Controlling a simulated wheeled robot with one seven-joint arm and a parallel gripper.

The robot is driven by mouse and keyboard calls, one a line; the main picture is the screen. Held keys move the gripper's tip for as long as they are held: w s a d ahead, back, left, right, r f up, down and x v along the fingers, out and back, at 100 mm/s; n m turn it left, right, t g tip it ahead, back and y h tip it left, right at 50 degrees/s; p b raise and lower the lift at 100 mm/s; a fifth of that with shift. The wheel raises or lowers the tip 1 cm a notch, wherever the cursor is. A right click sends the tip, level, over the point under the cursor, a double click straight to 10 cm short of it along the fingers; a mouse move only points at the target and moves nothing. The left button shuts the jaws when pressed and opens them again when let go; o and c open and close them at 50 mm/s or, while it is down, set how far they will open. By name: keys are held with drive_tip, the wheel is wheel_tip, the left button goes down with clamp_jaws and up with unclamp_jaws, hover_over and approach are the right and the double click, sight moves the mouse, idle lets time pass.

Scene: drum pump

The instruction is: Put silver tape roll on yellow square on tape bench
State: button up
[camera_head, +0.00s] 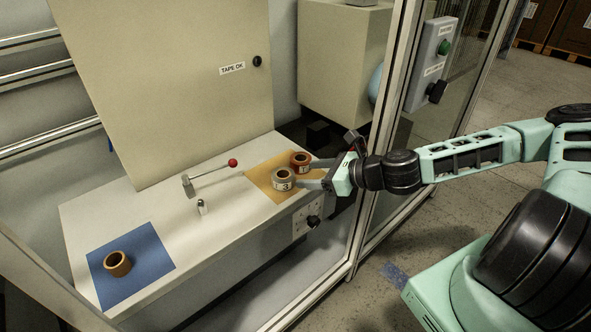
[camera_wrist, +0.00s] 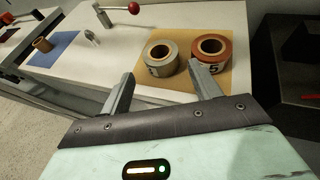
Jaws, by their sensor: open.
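The silver tape roll (camera_head: 283,179) lies flat on the yellow square (camera_head: 259,175) at the right end of the white tape bench (camera_head: 205,235). It also shows in the wrist view (camera_wrist: 153,71), next to a red-brown roll (camera_wrist: 222,57) on the same square. My gripper (camera_head: 311,174) is open, just to the right of the rolls in the head view. In the wrist view its fingers (camera_wrist: 161,72) are spread, with the silver roll beyond the gap between them. The right finger's tip is near the gap between the two rolls. I cannot tell whether it touches either.
A brown roll (camera_head: 117,263) sits on a blue square (camera_head: 155,255) at the bench's left end. A lever with a red knob (camera_head: 232,162) and a small metal post (camera_head: 202,207) stand mid-bench. A framed clear panel edge (camera_head: 369,210) is close to my arm.

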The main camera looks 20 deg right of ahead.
drive_tip(key=s+a+f+n+g+h, duration=0.1)
drive_tip(key=s+a+n+g, duration=0.35)
drive_tip(key=s+n, duration=0.35)
drive_tip(key=s+a+f+n+g+h, duration=0.1)
drive_tip(key=s+a+n+g, duration=0.4)
drive_tip(key=n, duration=0.4)
drive_tip(key=s+a+r+n+h, duration=0.2)
drive_tip(key=s+r+n+h, duration=0.1)
drive_tip(key=s+r+n, duration=0.3)
drive_tip(key=s+a+r+n+g+h, duration=0.1)
drive_tip(key=s+a+r+n+h, duration=0.1)
drive_tip(key=s+r+n, duration=0.4)
wheel_tip(320, 180, up, 5)
drive_tip(key=n+h, duration=0.1)
drive_tip(key=n, duration=0.6)
drive_tip(key=shift+s+a, duration=0.25)
drive_tip(key=shift+s, duration=0.05)
